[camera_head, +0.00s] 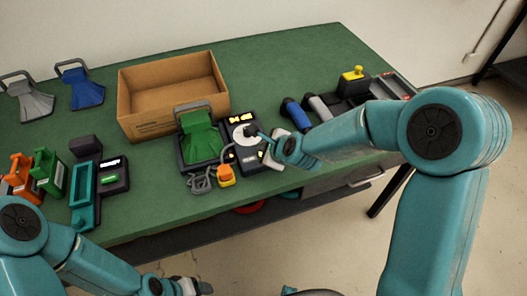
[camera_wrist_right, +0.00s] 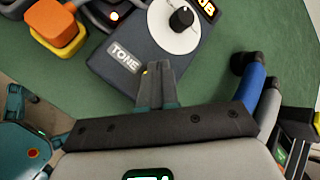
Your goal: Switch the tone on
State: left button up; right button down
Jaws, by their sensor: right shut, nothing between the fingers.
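A small yellow spot shows by the tips; the switch itself is not clear. My left gripper (camera_head: 195,287) is at the bottom edge, its jaws unclear.
A cardboard box (camera_head: 135,90) stands behind. Blue and grey handles (camera_head: 296,113) lie to the right. The front left holds orange, green and teal holders (camera_head: 80,200).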

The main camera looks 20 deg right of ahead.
jog(key=shift+r, duration=0.1)
notch_tip(320, 180, up, 6)
jog(key=p, duration=0.5)
dwell(0.4)
jog(key=shift+s, duration=0.1)
